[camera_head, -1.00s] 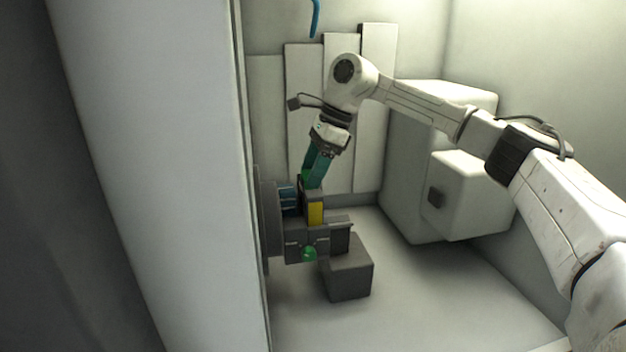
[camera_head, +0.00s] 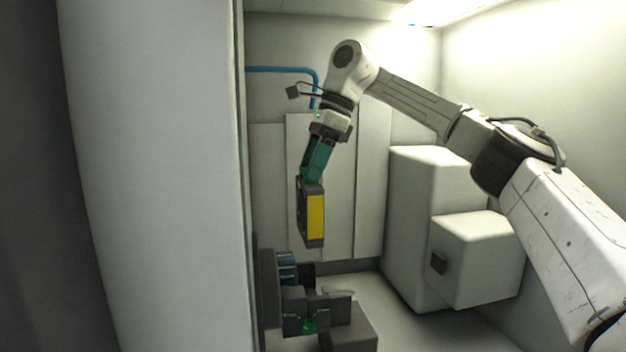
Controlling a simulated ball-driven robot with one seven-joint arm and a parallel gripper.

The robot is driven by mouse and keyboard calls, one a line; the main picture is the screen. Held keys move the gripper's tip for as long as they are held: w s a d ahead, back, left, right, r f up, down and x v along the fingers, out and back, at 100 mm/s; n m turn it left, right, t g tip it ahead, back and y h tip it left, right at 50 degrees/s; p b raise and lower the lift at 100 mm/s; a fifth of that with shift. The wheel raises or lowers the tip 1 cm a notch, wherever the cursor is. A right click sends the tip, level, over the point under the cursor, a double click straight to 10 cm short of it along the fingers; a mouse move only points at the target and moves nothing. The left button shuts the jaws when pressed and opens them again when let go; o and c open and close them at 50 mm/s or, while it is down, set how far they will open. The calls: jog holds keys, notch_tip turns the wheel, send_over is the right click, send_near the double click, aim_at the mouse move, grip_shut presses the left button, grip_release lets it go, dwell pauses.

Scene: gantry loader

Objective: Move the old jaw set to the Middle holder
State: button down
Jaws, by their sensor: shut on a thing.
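My gripper (camera_head: 313,178), with green fingers, is shut on a dark jaw block with a yellow face (camera_head: 316,217), which I take to be the old jaw set. The block hangs upright below the fingers in free air, clear of the grey chuck fixture (camera_head: 267,290) beneath it. A few dark jaws (camera_head: 318,306) and a small green part (camera_head: 308,326) show at the fixture. The Middle holder cannot be made out in this view.
A large pale wall panel or door (camera_head: 150,180) fills the left side. Blue-ribbed parts (camera_head: 287,268) sit on the fixture. A white box housing (camera_head: 428,220) stands to the right, with a smaller box (camera_head: 476,257) in front. A blue pipe (camera_head: 285,69) runs along the back wall.

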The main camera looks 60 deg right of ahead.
jog(key=shift+r+p, duration=2.8)
jog(key=shift+p, duration=0.05)
